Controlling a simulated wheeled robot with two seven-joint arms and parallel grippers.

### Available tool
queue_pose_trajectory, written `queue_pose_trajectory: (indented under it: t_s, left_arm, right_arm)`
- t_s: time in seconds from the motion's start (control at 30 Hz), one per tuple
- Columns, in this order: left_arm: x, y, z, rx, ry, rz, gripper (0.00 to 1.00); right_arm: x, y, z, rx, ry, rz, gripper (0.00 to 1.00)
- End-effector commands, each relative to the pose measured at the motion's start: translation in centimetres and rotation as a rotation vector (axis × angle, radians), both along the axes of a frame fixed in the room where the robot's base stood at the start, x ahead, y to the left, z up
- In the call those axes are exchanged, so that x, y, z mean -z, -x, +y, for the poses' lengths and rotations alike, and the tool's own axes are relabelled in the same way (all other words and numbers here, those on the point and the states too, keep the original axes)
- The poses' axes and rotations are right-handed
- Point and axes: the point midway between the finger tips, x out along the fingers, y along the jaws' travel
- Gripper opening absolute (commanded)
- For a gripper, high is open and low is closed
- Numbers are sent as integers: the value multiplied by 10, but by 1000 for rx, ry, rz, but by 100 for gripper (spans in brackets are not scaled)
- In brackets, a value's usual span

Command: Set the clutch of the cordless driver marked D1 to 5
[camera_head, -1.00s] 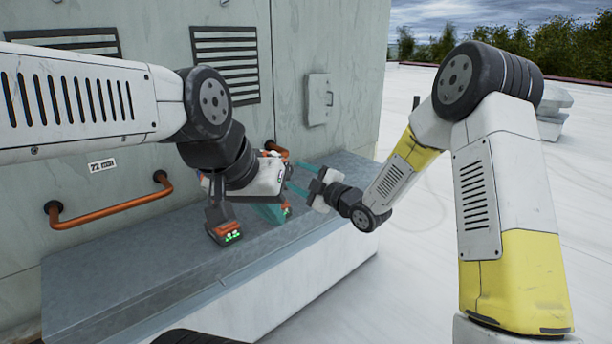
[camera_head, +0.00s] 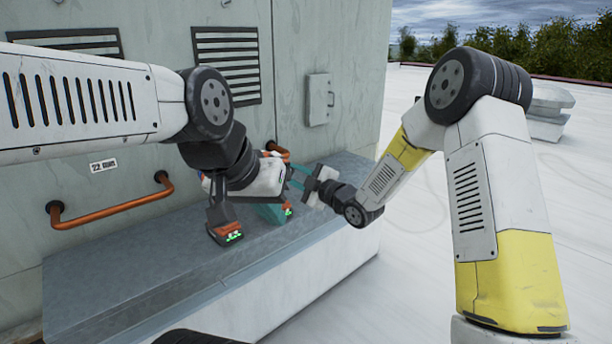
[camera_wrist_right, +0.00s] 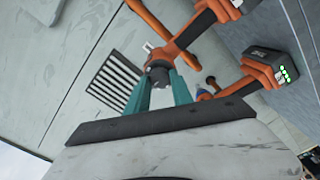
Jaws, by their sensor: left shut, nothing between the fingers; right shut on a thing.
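Two orange-and-black cordless drivers are on the grey ledge. One battery (camera_head: 226,228) with green lights shows left of the other battery (camera_head: 287,209); my left arm hides much of both bodies. I cannot read a D1 mark or the clutch numbers. In the right wrist view, one driver (camera_wrist_right: 187,36) has its dark front collar (camera_wrist_right: 160,74) between my teal fingers; the other driver (camera_wrist_right: 262,70) is at the right. My right gripper (camera_head: 297,178) is shut on that front part; it also shows in the wrist view (camera_wrist_right: 159,92). My left gripper (camera_head: 270,211) is shut and empty beside the drivers.
The grey ledge (camera_head: 130,272) runs along the cooler wall (camera_head: 130,215). An orange handrail (camera_head: 110,210) stands out from the wall at left; another rail (camera_head: 277,150) is behind the drivers. The ledge's left part is clear.

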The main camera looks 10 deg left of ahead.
Motion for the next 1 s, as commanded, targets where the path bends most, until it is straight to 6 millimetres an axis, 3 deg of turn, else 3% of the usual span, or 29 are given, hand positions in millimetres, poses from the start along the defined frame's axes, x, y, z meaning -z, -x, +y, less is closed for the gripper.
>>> queue_pose_trajectory:
  t_s: [0.37,1.0]
  left_arm:
    - [0,0,0,0,0,0,0]
    - [0,0,0,0,0,0,0]
  right_arm:
    - [0,0,-1,0,-106,141,0]
    - [1,-1,-1,1,-471,618,0]
